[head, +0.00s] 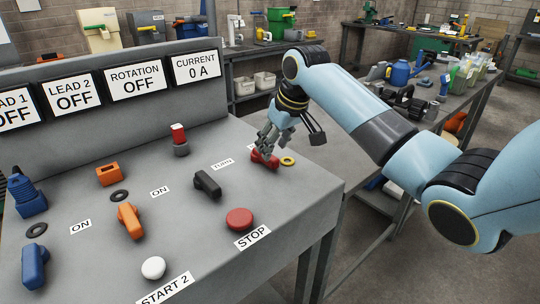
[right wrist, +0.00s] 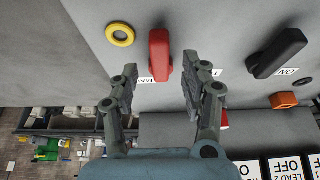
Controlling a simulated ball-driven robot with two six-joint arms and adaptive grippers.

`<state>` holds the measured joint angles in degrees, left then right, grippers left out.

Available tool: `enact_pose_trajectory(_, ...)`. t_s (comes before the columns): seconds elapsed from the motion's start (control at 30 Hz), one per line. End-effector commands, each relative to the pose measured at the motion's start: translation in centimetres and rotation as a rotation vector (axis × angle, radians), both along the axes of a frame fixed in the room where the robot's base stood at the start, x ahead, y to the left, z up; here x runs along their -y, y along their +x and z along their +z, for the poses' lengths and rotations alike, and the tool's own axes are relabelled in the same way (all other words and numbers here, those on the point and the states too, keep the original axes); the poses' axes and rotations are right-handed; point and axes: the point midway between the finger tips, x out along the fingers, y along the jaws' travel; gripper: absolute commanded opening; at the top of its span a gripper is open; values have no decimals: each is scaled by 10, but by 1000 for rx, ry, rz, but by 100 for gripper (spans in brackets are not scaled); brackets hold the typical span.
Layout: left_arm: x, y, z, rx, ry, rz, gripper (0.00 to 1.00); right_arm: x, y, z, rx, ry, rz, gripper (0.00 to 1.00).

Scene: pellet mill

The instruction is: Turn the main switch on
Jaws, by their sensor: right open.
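The red switch handle (head: 262,159) is on the sloped grey panel's far right part, beside a yellow ring (head: 288,161). In the right wrist view the red handle (right wrist: 160,54) stands upright in the picture, in line with the gap between my fingers. My right gripper (head: 272,146) is open over the handle, its fingers (right wrist: 160,80) one to each side. Whether they touch the handle cannot be told. A white label by the handle is partly hidden by a finger. My left gripper is not in view.
A black handle (head: 207,183), an orange handle (head: 129,220), a red STOP button (head: 239,219) and a white button (head: 153,267) are on the same panel. A red-topped part (head: 179,140) stands behind. Displays along the back read LEAD 2 OFF (head: 71,92), ROTATION OFF and CURRENT 0 A.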

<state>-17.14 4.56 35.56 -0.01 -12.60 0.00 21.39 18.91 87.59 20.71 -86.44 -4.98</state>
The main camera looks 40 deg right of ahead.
Motion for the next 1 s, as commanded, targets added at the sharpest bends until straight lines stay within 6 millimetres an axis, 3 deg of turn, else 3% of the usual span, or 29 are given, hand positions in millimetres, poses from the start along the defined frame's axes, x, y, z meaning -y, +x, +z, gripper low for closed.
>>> enact_pose_trajectory(0.23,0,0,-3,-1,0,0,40,-2,14,-34,-1,1,0,46)
enact_pose_trajectory(0.6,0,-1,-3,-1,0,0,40,-1,17,-40,1,-2,1,46)
enact_pose_trajectory(0.97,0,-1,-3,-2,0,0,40,-1,16,-40,1,-1,1,0)
enact_pose_trajectory(1.0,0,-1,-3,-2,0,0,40,-1,16,-40,1,-1,1,0)
